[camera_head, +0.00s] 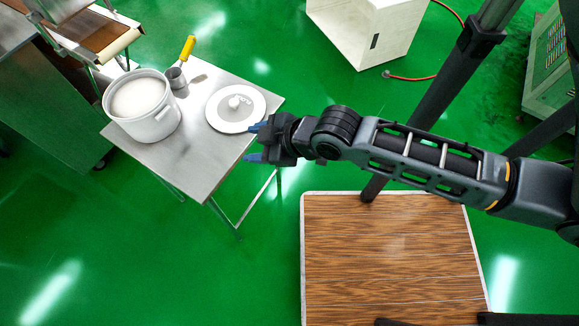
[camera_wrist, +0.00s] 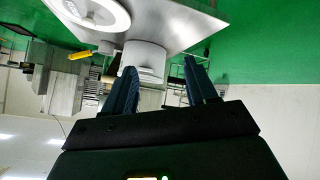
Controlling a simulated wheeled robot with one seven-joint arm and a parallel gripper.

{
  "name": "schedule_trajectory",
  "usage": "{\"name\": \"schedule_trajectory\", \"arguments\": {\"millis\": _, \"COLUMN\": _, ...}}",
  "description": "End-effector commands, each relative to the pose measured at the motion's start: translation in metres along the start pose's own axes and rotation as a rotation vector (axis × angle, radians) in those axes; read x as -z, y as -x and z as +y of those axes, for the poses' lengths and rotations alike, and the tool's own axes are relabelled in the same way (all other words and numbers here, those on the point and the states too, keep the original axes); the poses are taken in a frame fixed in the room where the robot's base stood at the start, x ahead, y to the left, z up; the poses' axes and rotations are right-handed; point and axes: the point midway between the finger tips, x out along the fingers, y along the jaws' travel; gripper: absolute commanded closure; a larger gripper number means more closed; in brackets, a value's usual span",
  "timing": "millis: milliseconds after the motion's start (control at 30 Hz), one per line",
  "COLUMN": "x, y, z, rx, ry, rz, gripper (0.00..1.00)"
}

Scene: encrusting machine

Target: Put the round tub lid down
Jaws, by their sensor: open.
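The round tub lid (camera_head: 222,117) is a white disc with a knob on top. It lies flat on the steel table (camera_head: 205,160), knob up, to the right of the tub. It also shows at the top left of the wrist view (camera_wrist: 112,22), which looks upside down. The white tub (camera_head: 152,130) stands uncovered at the table's left, full of pale material. My gripper (camera_head: 251,143) is open and empty by the table's right edge, beside the lid and apart from it. Its two blue fingers (camera_wrist: 160,68) are spread in the wrist view.
A scoop with a yellow handle (camera_head: 188,48) stands behind the tub. A conveyor (camera_head: 95,35) is at the far left. A white cabinet (camera_head: 365,30) stands at the back. A wood-patterned platform (camera_head: 390,260) lies at the lower right. Green floor is clear between.

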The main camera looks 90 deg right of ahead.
Motion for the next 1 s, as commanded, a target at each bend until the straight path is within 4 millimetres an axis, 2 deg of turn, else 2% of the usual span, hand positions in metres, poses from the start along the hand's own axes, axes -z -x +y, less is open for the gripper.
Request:
{"name": "schedule_trajectory", "arguments": {"millis": 33, "x": 0.003, "y": 0.019, "z": -0.015, "rx": 0.020, "ry": 0.001, "rz": 0.044, "gripper": 0.43}}
{"name": "schedule_trajectory", "arguments": {"millis": 200, "x": 0.031, "y": 0.087, "z": -0.052, "rx": 0.096, "ry": -0.056, "rz": 0.234, "gripper": 0.43}}
{"name": "schedule_trajectory", "arguments": {"millis": 400, "x": 0.062, "y": 0.159, "z": -0.076, "rx": 0.212, "ry": -0.144, "rz": 0.407, "gripper": 0.43}}
{"name": "schedule_trajectory", "arguments": {"millis": 500, "x": 0.072, "y": 0.181, "z": -0.080, "rx": 0.251, "ry": -0.177, "rz": 0.455, "gripper": 0.43}}
{"name": "schedule_trajectory", "arguments": {"millis": 633, "x": 0.078, "y": 0.193, "z": -0.082, "rx": 0.272, "ry": -0.196, "rz": 0.482, "gripper": 0.43}}
{"name": "schedule_trajectory", "arguments": {"millis": 1000, "x": 0.079, "y": 0.193, "z": -0.082, "rx": 0.272, "ry": -0.198, "rz": 0.485, "gripper": 0.43}}
